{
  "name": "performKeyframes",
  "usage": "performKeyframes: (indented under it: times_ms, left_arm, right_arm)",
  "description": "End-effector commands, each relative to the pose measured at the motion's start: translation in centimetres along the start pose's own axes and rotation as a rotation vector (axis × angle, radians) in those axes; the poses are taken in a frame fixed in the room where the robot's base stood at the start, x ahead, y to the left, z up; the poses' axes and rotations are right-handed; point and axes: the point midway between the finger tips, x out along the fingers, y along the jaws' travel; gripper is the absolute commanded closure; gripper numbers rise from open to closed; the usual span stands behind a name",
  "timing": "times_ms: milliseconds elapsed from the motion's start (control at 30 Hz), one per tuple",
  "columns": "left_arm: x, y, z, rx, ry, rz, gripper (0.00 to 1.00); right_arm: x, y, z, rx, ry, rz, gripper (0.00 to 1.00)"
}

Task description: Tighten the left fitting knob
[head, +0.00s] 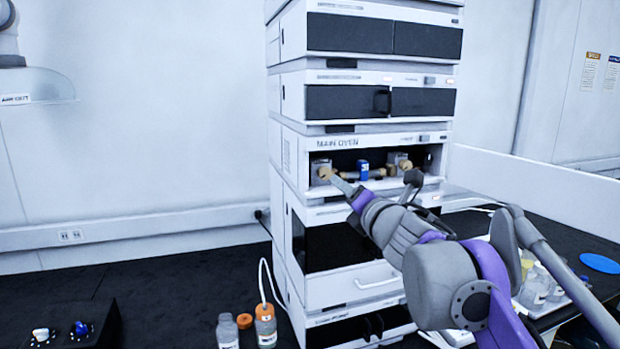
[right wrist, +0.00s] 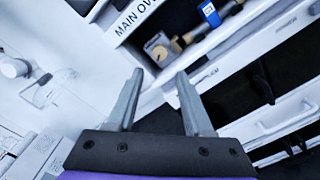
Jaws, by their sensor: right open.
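The left fitting knob (head: 325,174) is a tan, brass-like round piece at the left end of the open bay marked MAIN OVEN. In the right wrist view the knob (right wrist: 160,53) sits on a pale block just beyond my fingertips. My right gripper (head: 336,180) reaches in from the right, its fingertips close to the knob and overlapping it in the head view. In the right wrist view my right gripper (right wrist: 160,75) is open, with nothing between its two grey fingers. I cannot tell whether a finger touches the knob. My left gripper is not in view.
A blue-labelled cylinder (head: 363,170) lies between the left fitting and a similar right fitting (head: 405,165). The white instrument stack (head: 285,150) surrounds the bay. A blue disc (head: 600,263) lies at right.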

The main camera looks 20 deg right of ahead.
Motion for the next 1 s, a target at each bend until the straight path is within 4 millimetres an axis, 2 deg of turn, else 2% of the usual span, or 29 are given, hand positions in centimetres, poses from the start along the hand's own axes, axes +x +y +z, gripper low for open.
performKeyframes:
  times_ms: [167,500,700,1000]
  left_arm:
    - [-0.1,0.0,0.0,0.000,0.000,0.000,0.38]
    - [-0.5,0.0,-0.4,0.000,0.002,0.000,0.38]
    - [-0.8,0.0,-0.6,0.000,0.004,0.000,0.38]
    - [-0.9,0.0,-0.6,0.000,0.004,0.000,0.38]
  right_arm:
    - [0.9,0.2,0.1,-0.015,0.003,0.007,0.49]
    - [6.9,0.3,0.1,-0.012,0.004,0.007,0.49]
    - [9.6,0.3,0.1,-0.012,0.003,0.006,0.49]
    - [10.9,0.2,0.0,-0.012,0.002,0.005,0.49]
